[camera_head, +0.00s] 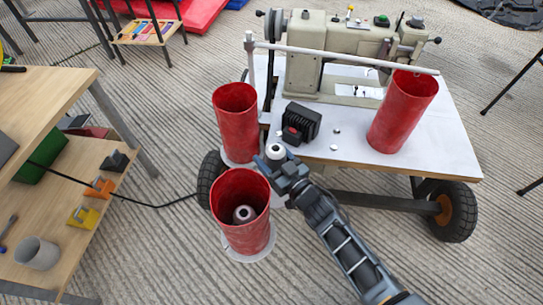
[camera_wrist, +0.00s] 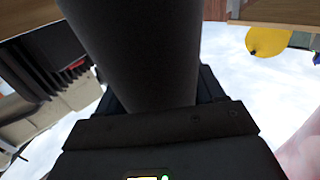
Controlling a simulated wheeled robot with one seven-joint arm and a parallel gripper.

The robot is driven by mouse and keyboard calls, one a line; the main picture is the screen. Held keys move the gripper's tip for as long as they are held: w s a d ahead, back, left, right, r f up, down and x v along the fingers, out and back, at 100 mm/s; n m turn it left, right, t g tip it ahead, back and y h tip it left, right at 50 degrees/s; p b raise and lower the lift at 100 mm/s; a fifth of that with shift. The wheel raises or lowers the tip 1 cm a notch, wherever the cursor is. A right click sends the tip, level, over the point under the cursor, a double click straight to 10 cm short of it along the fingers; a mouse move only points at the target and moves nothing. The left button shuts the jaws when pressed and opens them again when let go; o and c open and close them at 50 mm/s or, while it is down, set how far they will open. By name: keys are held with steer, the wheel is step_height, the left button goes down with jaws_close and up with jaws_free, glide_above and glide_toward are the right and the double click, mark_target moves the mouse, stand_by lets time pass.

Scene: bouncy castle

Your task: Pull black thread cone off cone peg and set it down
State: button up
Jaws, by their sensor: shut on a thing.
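My gripper (camera_head: 283,168) is shut on the black thread cone, beside the cart's front left corner. In the wrist view the cone (camera_wrist: 140,50) is a dark, smooth body filling the upper middle, held at the jaws. In the head view only a pale round tip (camera_head: 275,151) shows at the gripper; it seems to be the cone's top. The rest is hidden behind my gripper. The cone peg is not clearly visible, so I cannot tell whether the cone is still around it. A pale tip (camera_head: 243,213) also shows inside the near red tube (camera_head: 247,238).
Another red tube (camera_head: 237,125) stands behind, and a third (camera_head: 403,112) on the white cart top (camera_head: 350,145). The cart carries a sewing machine (camera_head: 335,55) and a black ribbed block (camera_head: 302,121). A wooden shelf unit (camera_head: 60,180) is at left.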

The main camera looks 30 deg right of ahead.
mark_target(273, 150)
steer(key=shift+r+p, duration=1.95)
steer(key=shift+r, duration=0.1)
steer(key=shift+r+p, duration=2)
steer(key=shift+r, duration=0.05)
steer(key=s+r+m+h+p, duration=0.1)
steer(key=s+r+h+p, duration=0.1)
steer(key=s+r+p, duration=0.6)
steer(key=shift+s+r+m+h+p, duration=0.15)
steer(key=shift+r+m+h+p, duration=0.3)
steer(key=shift+r, duration=0.5)
steer(key=shift+d, duration=0.1)
